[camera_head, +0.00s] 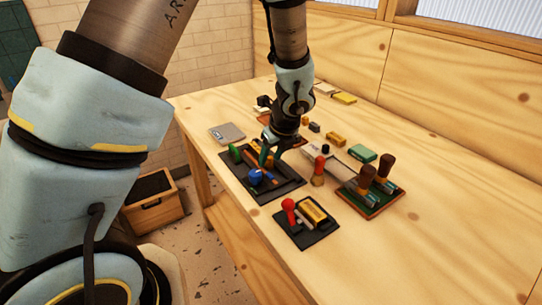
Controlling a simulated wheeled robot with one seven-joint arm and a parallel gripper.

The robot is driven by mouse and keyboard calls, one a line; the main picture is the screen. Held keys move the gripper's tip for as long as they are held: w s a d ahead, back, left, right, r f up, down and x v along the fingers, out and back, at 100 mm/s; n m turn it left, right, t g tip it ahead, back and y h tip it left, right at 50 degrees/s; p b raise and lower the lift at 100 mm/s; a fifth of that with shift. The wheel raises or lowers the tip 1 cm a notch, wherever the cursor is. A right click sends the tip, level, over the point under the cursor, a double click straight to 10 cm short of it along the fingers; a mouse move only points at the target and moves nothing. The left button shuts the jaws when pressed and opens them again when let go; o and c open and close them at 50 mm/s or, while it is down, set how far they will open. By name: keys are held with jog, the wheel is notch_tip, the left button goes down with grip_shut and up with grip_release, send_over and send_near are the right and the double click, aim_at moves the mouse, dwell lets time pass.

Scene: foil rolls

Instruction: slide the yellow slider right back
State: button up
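A small yellow block (313,211) lies on a dark plate (315,237) near the front of the table, beside a red knob (289,205). Another yellow block (336,139) lies farther back, right of my gripper. I cannot tell which one is the yellow slider. My gripper (272,150) points down over the back of a larger dark board (291,184) that carries green, orange and blue parts. Its fingers are small and dark against the board, so their opening and any contact are unclear. It is apart from both yellow blocks.
A red-brown board (374,209) with two brown-handled tools stands at the right. A red-topped wooden peg (318,170) stands upright mid-table. A green block (362,153), a grey plate (227,133) and a flat yellow piece (344,98) lie around. The table's right side is clear.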

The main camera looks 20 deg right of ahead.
grip_shut()
dwell(1.2)
